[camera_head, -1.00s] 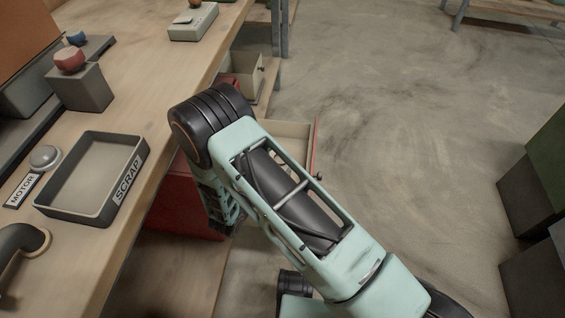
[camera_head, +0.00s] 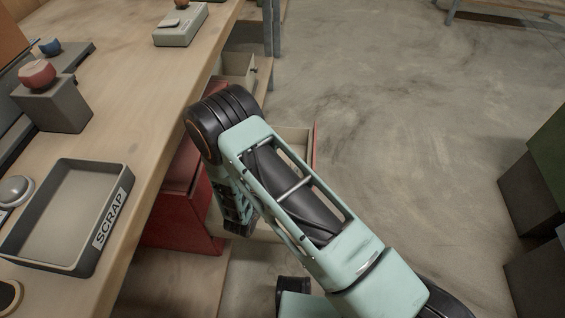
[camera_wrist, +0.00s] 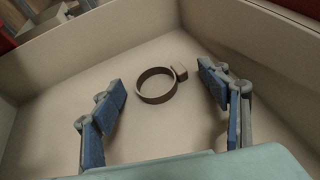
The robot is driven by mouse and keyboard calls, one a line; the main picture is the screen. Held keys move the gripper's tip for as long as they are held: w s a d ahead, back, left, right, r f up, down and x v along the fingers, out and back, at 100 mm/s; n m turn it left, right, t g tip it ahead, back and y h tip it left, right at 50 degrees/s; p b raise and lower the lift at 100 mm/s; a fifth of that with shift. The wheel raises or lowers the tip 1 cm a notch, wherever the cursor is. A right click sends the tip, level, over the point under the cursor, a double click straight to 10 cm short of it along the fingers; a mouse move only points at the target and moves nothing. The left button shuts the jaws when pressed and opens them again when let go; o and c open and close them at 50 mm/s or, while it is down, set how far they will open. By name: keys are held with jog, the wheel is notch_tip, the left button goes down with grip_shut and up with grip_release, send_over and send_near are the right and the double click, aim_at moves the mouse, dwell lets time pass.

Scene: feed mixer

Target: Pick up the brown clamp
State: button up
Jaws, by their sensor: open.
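The brown clamp (camera_wrist: 156,86) is a dark brown ring with a small pale block at its right side. In the wrist view it lies on the pale floor of an open drawer, a little above the picture's middle. My gripper (camera_wrist: 160,84) is open, with one blue finger to the left of the clamp and one to the right. The fingers look apart from the clamp and above it. In the head view the clamp is hidden behind my arm, and my gripper's fingers cannot be made out.
Pale drawer walls (camera_wrist: 95,32) rise around the clamp. The drawer (camera_head: 297,140) stands pulled out from a red cabinet (camera_head: 180,215) beside the wooden bench. On the bench are a SCRAP tray (camera_head: 75,262) and a grey box with a red knob (camera_head: 52,105). Open floor lies to the right.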

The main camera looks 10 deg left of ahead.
jog(key=c, duration=1)
jog(key=shift+r, duration=0.1)
